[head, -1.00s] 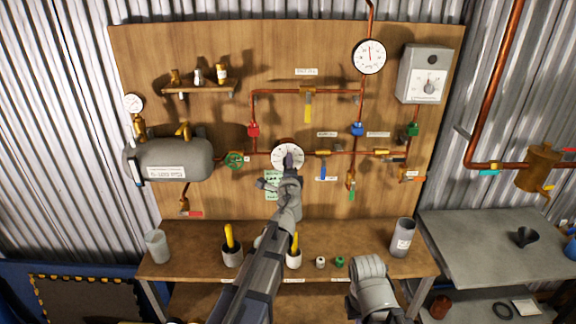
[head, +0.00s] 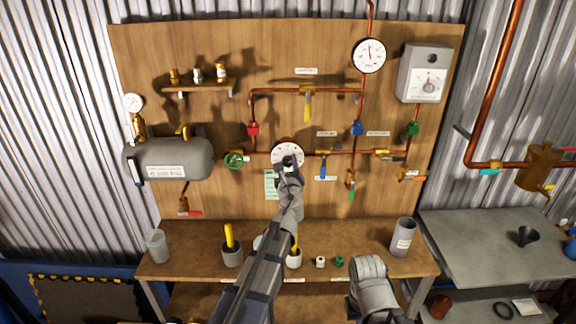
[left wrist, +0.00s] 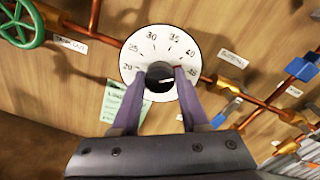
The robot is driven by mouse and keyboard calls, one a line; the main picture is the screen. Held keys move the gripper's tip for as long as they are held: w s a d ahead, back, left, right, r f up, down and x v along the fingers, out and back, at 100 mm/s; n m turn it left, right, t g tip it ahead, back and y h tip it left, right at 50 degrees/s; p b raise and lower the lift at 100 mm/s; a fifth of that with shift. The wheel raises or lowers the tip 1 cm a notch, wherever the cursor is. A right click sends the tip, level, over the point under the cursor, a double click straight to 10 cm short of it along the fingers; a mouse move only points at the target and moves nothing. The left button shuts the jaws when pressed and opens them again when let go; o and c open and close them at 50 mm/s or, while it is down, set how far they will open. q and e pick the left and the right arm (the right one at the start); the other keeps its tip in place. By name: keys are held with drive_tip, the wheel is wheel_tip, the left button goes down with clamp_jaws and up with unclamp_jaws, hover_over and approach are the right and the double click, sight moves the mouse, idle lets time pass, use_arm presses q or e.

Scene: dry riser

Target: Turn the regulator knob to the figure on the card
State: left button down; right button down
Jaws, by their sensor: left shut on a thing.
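The regulator's round white dial (head: 277,151) is on the wooden board. In the left wrist view the dial (left wrist: 148,43) shows figures from 20 to 45. My left gripper (head: 289,163) is at the dial's front. In the left wrist view its fingers (left wrist: 161,72) are shut on the dark regulator knob (left wrist: 159,75), one on each side. The fingers and knob hide the lower part of the dial. The pale green card (head: 271,185) hangs below the dial and also shows in the left wrist view (left wrist: 122,98). Its writing is too small to read.
Copper pipes with coloured valves surround the dial. A green handwheel (head: 234,160) is to its left and a blue-handled valve (head: 323,171) to its right. A pressure gauge (head: 369,55) is higher up. Below, the bench (head: 190,262) holds several cups and small parts.

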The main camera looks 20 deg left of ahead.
use_arm(q)
drive_tip(key=shift+s+m, duration=0.1)
drive_tip(key=shift+m, duration=1.5)
drive_tip(key=shift+c, duration=2.1)
unclamp_jaws()
drive_tip(key=v, duration=0.7)
drive_tip(key=shift+s+d, duration=0.2)
drive_tip(key=shift+s, duration=0.1)
drive_tip(key=shift+f, duration=0.1)
